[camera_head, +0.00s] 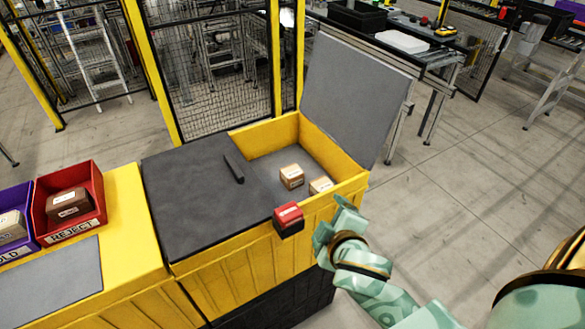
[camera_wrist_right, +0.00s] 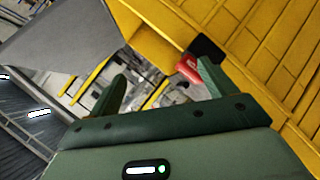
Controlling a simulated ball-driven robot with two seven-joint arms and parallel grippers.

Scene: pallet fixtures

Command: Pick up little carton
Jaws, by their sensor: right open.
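Two small brown cartons with white labels sit inside the open part of the yellow bin (camera_head: 345,183) in the head view. One carton (camera_head: 291,176) is farther from the front wall. The other carton (camera_head: 321,186) is close to the front right wall, which hides its lower part. My right gripper (camera_head: 334,217) is outside the bin, just in front of that wall, apart from both cartons. In the right wrist view its two fingers (camera_wrist_right: 160,85) are spread with nothing between them, and no carton shows there. My left gripper is not in view.
A grey lid (camera_head: 352,98) stands raised at the bin's right; a dark cover (camera_head: 195,195) closes its left part. A red and black block (camera_head: 289,214) sits on the front edge. A red REJECT tray (camera_head: 75,200) holds a brown box at left.

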